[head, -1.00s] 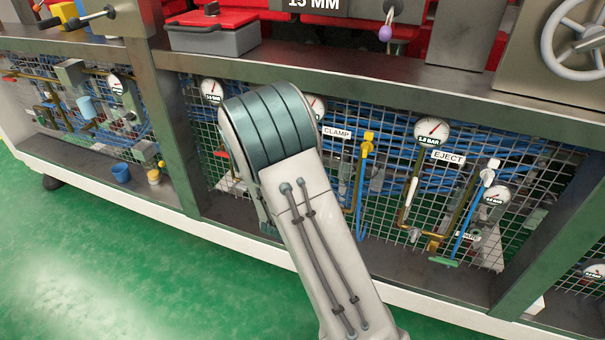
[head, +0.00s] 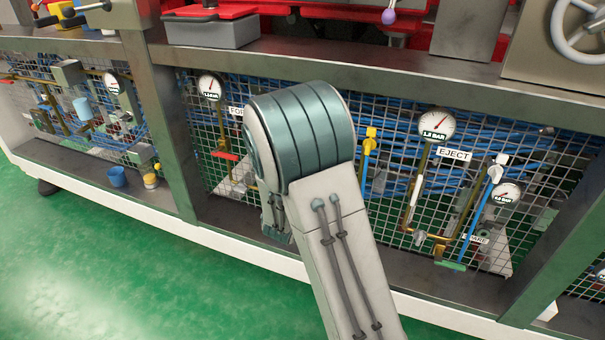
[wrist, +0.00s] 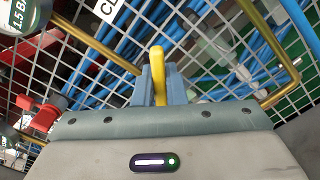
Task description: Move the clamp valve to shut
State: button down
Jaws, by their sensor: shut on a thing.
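The clamp valve's yellow lever (wrist: 157,62) shows in the wrist view, below a partly cut-off label reading "CL". My gripper (wrist: 154,84) has its blue-grey fingers shut on this lever, whose rounded end shows between them. The valve body is hidden. In the head view my own arm covers the lever, the CLAMP label and my gripper; a yellow fitting (head: 370,136) on the pipe shows just right of the arm.
A wire mesh with blue hoses backs the valves. A red lever (wrist: 45,112) lies left of my gripper, and a brass pipe (wrist: 268,55) runs at right. The EJECT valve's white lever (head: 414,196) stands farther right. The green floor in front is clear.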

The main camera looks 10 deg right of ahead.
jog(key=shift+s+d+f+m+b, duration=0.1)
jog(key=shift+f+m+b, duration=0.2)
jog(key=shift+m+b, duration=0.4)
jog(key=m, duration=0.2)
jog(key=f+m, duration=0.1)
jog(key=shift+s+d+f+m, duration=0.1)
jog(key=shift+s+d+m, duration=0.1)
jog(key=shift+m, duration=0.2)
jog(key=m, duration=0.1)
jog(key=f+m, duration=0.1)
jog(key=m, duration=0.1)
jog(key=shift+d, duration=0.1)
jog(key=c, duration=1.4)
grip_release()
jog(key=shift+s, duration=0.15)
